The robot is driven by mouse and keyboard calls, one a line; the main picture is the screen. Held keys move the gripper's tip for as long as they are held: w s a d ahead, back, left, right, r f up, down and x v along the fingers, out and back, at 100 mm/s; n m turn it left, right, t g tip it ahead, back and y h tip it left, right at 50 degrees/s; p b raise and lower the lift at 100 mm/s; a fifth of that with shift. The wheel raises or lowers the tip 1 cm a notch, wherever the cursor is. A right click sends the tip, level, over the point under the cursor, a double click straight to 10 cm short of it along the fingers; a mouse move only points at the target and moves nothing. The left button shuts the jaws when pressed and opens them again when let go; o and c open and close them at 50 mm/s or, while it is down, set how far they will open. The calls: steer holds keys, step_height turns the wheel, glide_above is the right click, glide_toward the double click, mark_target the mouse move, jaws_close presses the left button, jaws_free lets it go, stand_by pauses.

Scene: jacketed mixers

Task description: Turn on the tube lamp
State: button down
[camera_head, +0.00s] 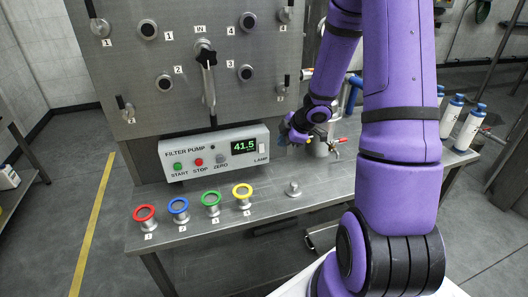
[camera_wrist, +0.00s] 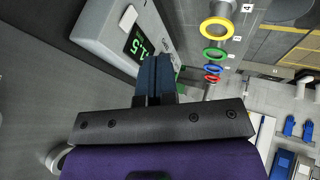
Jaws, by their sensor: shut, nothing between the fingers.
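The filter pump box (camera_head: 215,152) stands at the back of the steel bench, with a green display reading 41.5. In the wrist view the box (camera_wrist: 100,25) is at upper left, with a small pale rectangle (camera_wrist: 128,18) beside the display (camera_wrist: 136,44). I cannot tell which thing is the tube lamp. My gripper (camera_head: 286,133) is just right of the box, apart from it. Its blue fingers (camera_wrist: 155,65) are shut and empty.
Red (camera_head: 144,213), blue (camera_head: 178,206), green (camera_head: 211,199) and yellow (camera_head: 242,191) ringed fittings line the bench front. A small metal knob (camera_head: 293,188) stands right of them. White bottles (camera_head: 470,127) stand at right.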

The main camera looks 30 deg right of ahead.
mark_target(261, 148)
steer(key=w+a+f, duration=0.1)
steer(key=w+f, duration=0.8)
stand_by(0.5)
steer(key=shift+a, duration=0.1)
